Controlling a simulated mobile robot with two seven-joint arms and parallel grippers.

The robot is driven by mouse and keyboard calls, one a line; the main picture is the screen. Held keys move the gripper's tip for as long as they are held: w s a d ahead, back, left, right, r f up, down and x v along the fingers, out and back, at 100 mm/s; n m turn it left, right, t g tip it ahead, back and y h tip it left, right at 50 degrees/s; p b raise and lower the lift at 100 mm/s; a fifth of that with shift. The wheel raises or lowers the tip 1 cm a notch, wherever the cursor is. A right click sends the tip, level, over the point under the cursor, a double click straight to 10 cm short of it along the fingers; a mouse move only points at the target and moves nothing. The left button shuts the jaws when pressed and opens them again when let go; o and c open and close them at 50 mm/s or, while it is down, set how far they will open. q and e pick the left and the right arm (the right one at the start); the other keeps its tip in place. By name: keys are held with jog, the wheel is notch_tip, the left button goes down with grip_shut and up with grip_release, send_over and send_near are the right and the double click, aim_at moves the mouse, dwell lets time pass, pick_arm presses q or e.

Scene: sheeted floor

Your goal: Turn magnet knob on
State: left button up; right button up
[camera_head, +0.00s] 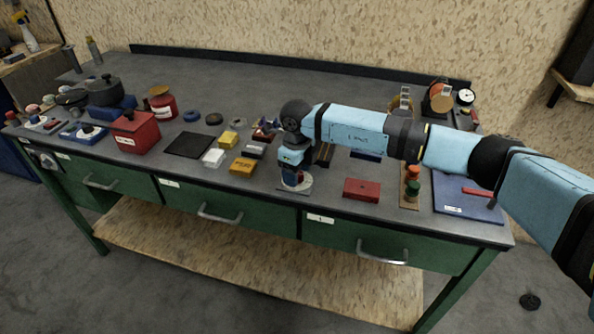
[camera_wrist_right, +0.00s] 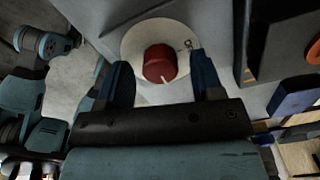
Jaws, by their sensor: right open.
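The magnet knob is a red round knob (camera_wrist_right: 159,64) with a white pointer line, set on a white dial plate on a grey block. An "on" mark sits at the dial's right in the right wrist view. In the head view the white dial (camera_head: 303,184) shows at the bench's front edge, mostly hidden behind my right gripper (camera_head: 293,172). In the right wrist view my right gripper (camera_wrist_right: 163,78) is open, its blue fingers at either side of the knob, with gaps showing between. My left gripper is not in view.
A red block (camera_head: 361,190) lies right of the knob on the bench (camera_head: 335,205). Yellow, white and grey blocks, a black mat (camera_head: 189,145) and a red box (camera_head: 135,132) are left. Coloured knobs on a wooden strip (camera_head: 410,200) and a blue plate (camera_head: 466,207) are farther right.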

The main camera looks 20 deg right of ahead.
notch_tip(320, 180, up, 14)
jog(key=shift+f, duration=0.15)
dwell(0.5)
